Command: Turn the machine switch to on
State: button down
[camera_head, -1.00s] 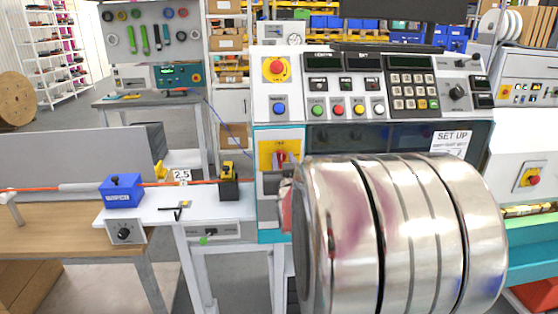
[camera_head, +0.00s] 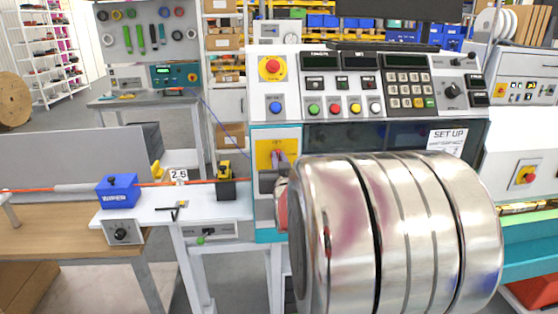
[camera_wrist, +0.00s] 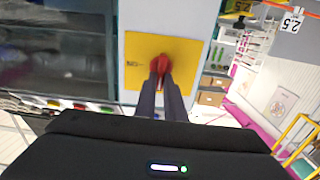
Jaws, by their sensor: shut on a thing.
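The machine switch is a red rotary knob (camera_wrist: 161,64) on a yellow plate (camera_wrist: 145,50) on the machine's front panel. In the head view the yellow plate (camera_head: 265,148) sits at the panel's lower left. My gripper (camera_wrist: 163,78) has its two dark fingers shut on the red knob in the wrist view. In the head view my gripper (camera_head: 279,165) reaches the plate, and my shiny arm link hides part of the panel. The knob's exact angle and its position mark are too blurred to read.
Above the switch are a red emergency button (camera_head: 272,68), a blue button (camera_head: 275,107), several coloured buttons and a keypad (camera_head: 409,91). A table with a blue clamp box (camera_head: 118,191) and an orange cable (camera_head: 30,190) stands at left.

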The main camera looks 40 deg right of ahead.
jog(key=shift+d+m, duration=0.1)
jog(key=shift+m, duration=0.2)
jog(key=m, duration=0.5)
jog(key=f+m, duration=0.1)
jog(key=m, duration=0.5)
jog(key=s+d+m, duration=0.1)
jog(key=m, duration=0.5)
jog(key=shift+d+f, duration=0.1)
jog(key=shift+f, duration=0.2)
jog(key=c, duration=2.2)
grip_release()
jog(key=shift+f, duration=0.1)
jog(key=o, duration=0.4)
jog(key=shift+c, duration=0.2)
